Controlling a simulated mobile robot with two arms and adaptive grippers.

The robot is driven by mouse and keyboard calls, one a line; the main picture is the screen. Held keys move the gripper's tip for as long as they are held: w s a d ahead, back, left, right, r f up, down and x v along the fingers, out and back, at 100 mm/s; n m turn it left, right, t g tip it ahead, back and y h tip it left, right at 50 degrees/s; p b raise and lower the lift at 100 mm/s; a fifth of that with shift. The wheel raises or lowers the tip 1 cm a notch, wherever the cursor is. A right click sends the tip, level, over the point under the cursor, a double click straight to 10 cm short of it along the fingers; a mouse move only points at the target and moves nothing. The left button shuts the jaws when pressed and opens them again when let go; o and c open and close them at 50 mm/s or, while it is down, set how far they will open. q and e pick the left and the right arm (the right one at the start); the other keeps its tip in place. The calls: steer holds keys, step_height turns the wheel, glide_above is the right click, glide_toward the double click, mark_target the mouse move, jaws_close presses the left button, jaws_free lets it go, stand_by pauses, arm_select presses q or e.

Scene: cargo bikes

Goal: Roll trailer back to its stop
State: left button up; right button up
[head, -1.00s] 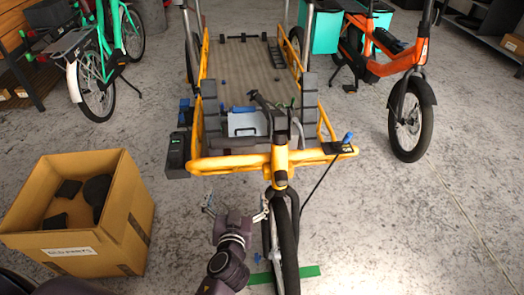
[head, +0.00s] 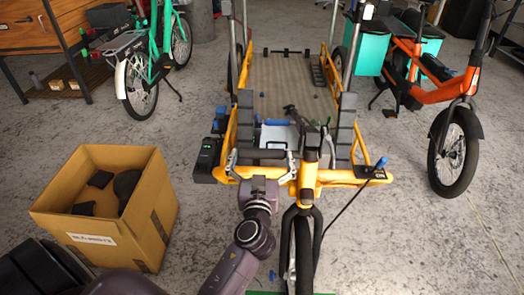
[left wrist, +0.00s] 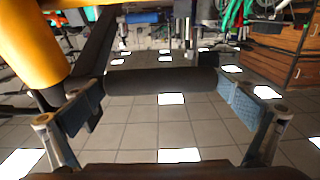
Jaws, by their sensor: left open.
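The yellow-framed cargo trailer (head: 335,177) stands in the middle of the head view, its flat bed (head: 290,80) stretching away and a single wheel (head: 303,255) at the near end. A dark horizontal bar (head: 262,153) sits at its near left edge. My left gripper (head: 261,163) is open at this bar, one finger on each side. In the left wrist view the dark bar (left wrist: 160,80) lies across beyond the open left gripper (left wrist: 160,112), with clear space between the pads. Whether the fingers touch it I cannot tell. My right gripper is not in view.
A green strip (head: 290,293) lies on the floor below the near wheel. A cardboard box (head: 150,215) with dark pieces stands left. A green bike (head: 150,70) is at back left, an orange bike (head: 445,90) at right.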

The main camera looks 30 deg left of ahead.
arm_select(q)
steer(key=shift+w+a, duration=0.15)
steer(key=shift+w, duration=0.1)
